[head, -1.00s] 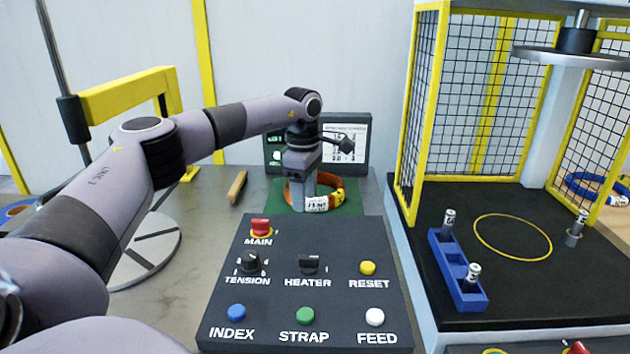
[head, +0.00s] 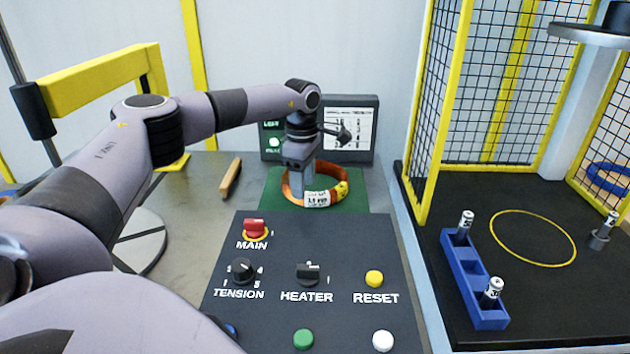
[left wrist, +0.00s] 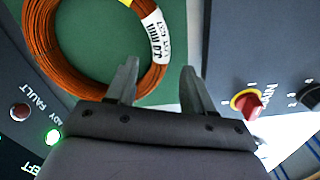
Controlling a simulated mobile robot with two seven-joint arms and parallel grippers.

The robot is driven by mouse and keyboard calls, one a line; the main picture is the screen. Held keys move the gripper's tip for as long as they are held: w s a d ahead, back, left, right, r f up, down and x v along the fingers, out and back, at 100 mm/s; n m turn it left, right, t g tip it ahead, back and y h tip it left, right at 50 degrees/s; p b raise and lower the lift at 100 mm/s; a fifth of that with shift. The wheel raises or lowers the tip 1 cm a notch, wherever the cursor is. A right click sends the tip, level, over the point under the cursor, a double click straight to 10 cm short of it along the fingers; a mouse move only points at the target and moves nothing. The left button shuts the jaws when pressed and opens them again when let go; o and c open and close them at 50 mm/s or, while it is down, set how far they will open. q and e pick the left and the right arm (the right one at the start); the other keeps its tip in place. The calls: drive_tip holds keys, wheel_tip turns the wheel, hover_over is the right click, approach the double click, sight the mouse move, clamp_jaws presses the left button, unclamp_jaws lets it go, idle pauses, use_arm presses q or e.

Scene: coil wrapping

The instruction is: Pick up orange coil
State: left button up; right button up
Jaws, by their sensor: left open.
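The orange coil (head: 333,192) lies flat on a green mat (head: 273,203) behind the dark control panel, with a white label (head: 318,198) on its near side and a yellow patch at its right. My left gripper (head: 302,197) points down over the coil's near left part. In the left wrist view the coil (left wrist: 60,62) fills the upper left. My left gripper (left wrist: 158,75) is open there, with one finger over the coil's edge beside the label and the other over the green mat outside the ring. Contact cannot be told. My right gripper is not in view.
The control panel (head: 310,250) with knobs and buttons stands in front of the mat. A screen (head: 350,125) stands behind. A wooden-handled tool (head: 230,178) lies to the left. At right, a yellow-framed mesh cage (head: 495,95) surrounds a black deck with a blue battery holder (head: 470,275).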

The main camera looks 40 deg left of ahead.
use_arm(q)
drive_tip(key=shift+f, duration=1.55)
clamp_jaws()
drive_tip(key=shift+w+a+r, duration=0.1)
drive_tip(key=shift+r, duration=0.05)
